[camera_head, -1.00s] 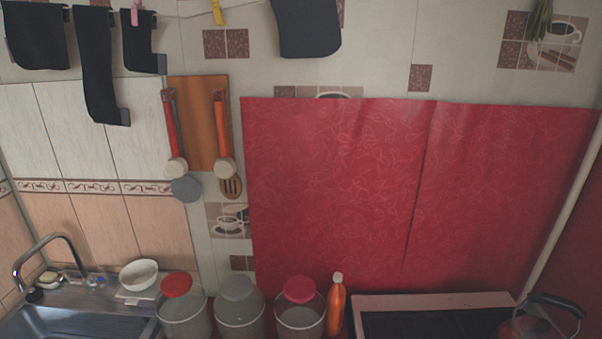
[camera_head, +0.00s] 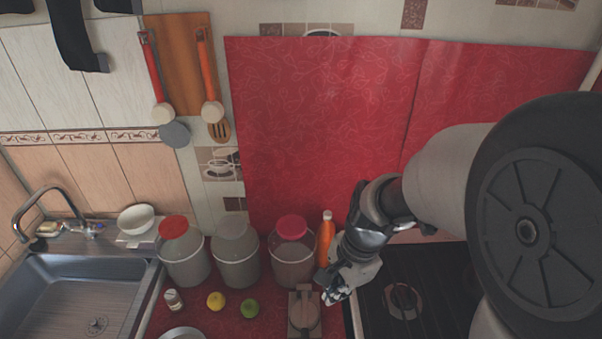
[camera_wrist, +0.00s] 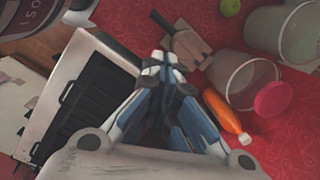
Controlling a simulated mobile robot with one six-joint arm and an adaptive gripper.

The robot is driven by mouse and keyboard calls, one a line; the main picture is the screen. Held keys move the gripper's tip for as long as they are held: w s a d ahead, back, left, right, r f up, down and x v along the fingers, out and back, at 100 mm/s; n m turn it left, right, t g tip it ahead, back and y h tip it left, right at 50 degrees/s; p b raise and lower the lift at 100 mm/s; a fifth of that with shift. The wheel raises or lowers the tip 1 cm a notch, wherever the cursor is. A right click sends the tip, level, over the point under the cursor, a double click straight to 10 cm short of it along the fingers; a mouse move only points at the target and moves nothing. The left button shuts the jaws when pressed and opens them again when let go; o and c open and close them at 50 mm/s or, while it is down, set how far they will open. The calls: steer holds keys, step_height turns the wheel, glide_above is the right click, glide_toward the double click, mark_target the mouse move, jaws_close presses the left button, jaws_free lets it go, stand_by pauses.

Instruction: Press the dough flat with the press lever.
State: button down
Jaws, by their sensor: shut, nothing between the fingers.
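The press (camera_head: 304,318) is a small brownish block with a round pale part on top, on the red counter at the bottom of the head view. Its lower end is cut off there. The wrist view shows the press (camera_wrist: 190,44) with a dark lever (camera_wrist: 162,21) sticking out from it. I cannot make out the dough. My gripper (camera_head: 334,297) is shut and empty, just right of the press in the head view. In the wrist view its fingers (camera_wrist: 163,62) point towards the press, and I see no contact with the lever.
Several lidded buckets (camera_head: 237,262) and an orange bottle (camera_head: 326,240) stand behind the press. A green fruit (camera_head: 249,308), a yellow fruit (camera_head: 215,300) and a small jar (camera_head: 173,300) are left of it. The stove (camera_head: 425,290) is on the right, the sink (camera_head: 80,295) far left.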

steer(key=a+f+m+g+b, duration=0.1)
steer(key=a+f+m+b, duration=0.1)
steer(key=f, duration=0.9)
steer(key=a+f+m+b, duration=0.2)
steer(key=f+m, duration=0.1)
steer(key=f, duration=0.9)
steer(key=shift+w+f+m+g+b, duration=0.2)
steer(key=shift+f+m+g+b, duration=0.1)
steer(key=shift+g, duration=0.1)
steer(key=shift+a, duration=0.1)
steer(key=shift+s+d+b+x, duration=0.1)
steer(key=shift+b+x, duration=0.35)
steer(key=shift+x, duration=0.15)
steer(key=shift+s+d+b+x, duration=0.1)
steer(key=shift+b+x, duration=0.35)
steer(key=shift+x, duration=0.1)
steer(key=shift+w, duration=0.2)
steer(key=s+p+v, duration=0.2)
steer(key=p+v, duration=0.6)
steer(key=v, duration=0.6)
steer(key=b, duration=1.1)
glide_toward(305, 322)
steer(key=s+f, duration=0.6)
steer(key=shift+s, duration=0.3)
steer(key=shift+d+r+p, duration=0.1)
steer(key=shift+p, duration=0.2)
